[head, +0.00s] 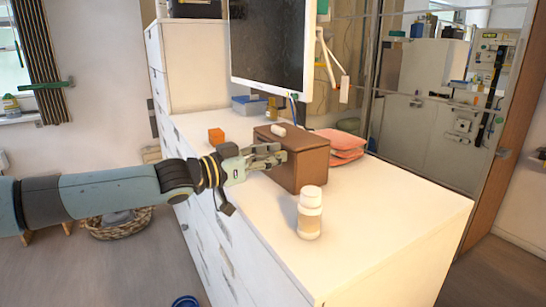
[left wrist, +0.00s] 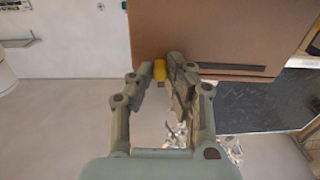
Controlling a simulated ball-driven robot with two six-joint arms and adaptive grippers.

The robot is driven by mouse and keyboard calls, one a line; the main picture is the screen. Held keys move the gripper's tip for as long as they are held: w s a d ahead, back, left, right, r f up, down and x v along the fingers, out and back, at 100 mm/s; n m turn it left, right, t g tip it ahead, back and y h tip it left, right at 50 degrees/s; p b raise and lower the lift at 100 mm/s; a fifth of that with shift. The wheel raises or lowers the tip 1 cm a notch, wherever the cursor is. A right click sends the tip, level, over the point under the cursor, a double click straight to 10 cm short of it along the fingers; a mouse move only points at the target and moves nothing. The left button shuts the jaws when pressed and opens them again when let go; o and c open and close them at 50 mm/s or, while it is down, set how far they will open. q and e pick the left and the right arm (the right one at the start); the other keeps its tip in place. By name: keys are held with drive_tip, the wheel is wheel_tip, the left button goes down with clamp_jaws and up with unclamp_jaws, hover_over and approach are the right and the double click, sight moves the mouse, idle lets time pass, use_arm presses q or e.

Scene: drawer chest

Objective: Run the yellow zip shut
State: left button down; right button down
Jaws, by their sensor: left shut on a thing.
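A brown box-shaped case (head: 300,160) stands on the white drawer chest (head: 375,235). My left gripper (head: 280,156) reaches in from the left, with its fingers against the near side of the case. In the left wrist view the yellow zip pull (left wrist: 160,69) sits between the fingertips of my left gripper (left wrist: 163,75), which is shut on it. A dark strip (left wrist: 235,68), seemingly the zip track, runs right from the fingers along the brown case (left wrist: 230,30). The yellow pull is hidden in the head view. My right gripper is not in view.
A white bottle (head: 309,217) stands in front of the case. A small white object (head: 278,130) lies on the case. The chest's front right is clear.

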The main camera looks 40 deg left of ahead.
sight(257, 137)
use_arm(q)
drive_tip(key=w+a+b, duration=0.1)
drive_tip(key=a+b, duration=0.1)
drive_tip(key=a, duration=0.2)
drive_tip(key=w+a+b, duration=0.1)
drive_tip(key=a+b, duration=0.2)
drive_tip(key=a, duration=0.1)
drive_tip(key=w+a+b, duration=0.1)
drive_tip(key=a+b, duration=0.2)
drive_tip(key=a, duration=0.1)
drive_tip(key=shift+a+f, duration=0.25)
drive_tip(key=shift+f, duration=0.05)
drive_tip(key=shift+a+r, duration=0.15)
drive_tip(key=shift+a, duration=0.1)
drive_tip(key=shift+r, duration=0.1)
